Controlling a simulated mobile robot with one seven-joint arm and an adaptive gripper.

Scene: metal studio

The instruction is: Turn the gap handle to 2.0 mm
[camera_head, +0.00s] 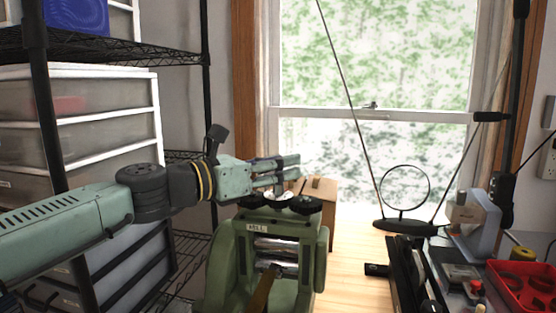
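A green rolling mill (262,222) stands on the wooden bench, with steel rollers in its front opening. On its top are a round pale dial (281,196) and two black knobs, left (250,201) and right (305,204). A thin dark rod (303,186) rises at the right of the dial; I cannot tell if it is the gap handle. My gripper (299,167) is just above the dial, pointing right, its two fingers parted. No object shows between them, and contact with the mill cannot be made out. The dial's scale is too small to read.
A wooden block (326,190) stands behind the mill. A black wire rack (110,48) and plastic drawers (110,118) fill the left. A ring on a black stand (404,226), a grey device (472,225) and a red tray (497,268) are at the right. Bare bench (352,262) lies between.

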